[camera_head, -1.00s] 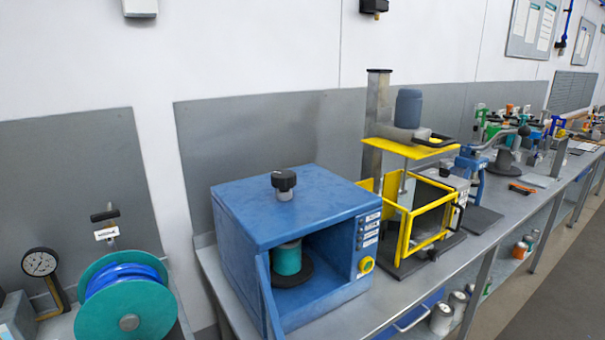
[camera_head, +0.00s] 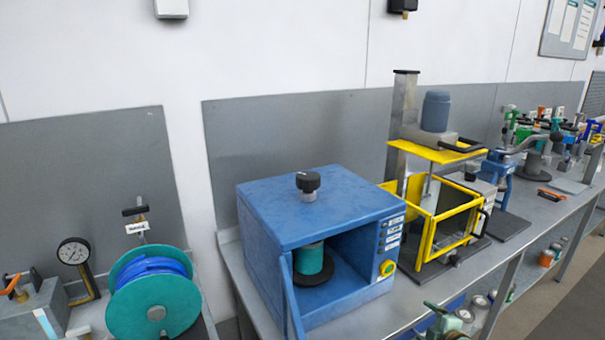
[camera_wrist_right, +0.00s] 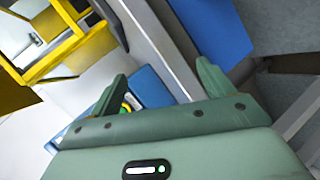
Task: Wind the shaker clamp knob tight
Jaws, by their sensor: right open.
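The shaker is a blue box (camera_head: 300,220) with an open front, standing on the grey bench. Its black clamp knob (camera_head: 308,181) sits on a short grey stem on the top face. A teal can (camera_head: 314,260) stands on a dark round plate inside the box. My green right gripper (camera_head: 440,320) is low at the bottom edge of the head view, in front of the bench and well below the knob. In the right wrist view its two fingers (camera_wrist_right: 162,85) are apart with nothing between them. My left gripper is not in view.
A yellow-framed machine (camera_head: 440,215) stands right of the blue box. A teal reel with blue hose (camera_head: 155,295) and a dial gauge (camera_head: 74,252) are at left. The bench front edge (camera_head: 410,320) lies between my right gripper and the box. The space above the knob is clear.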

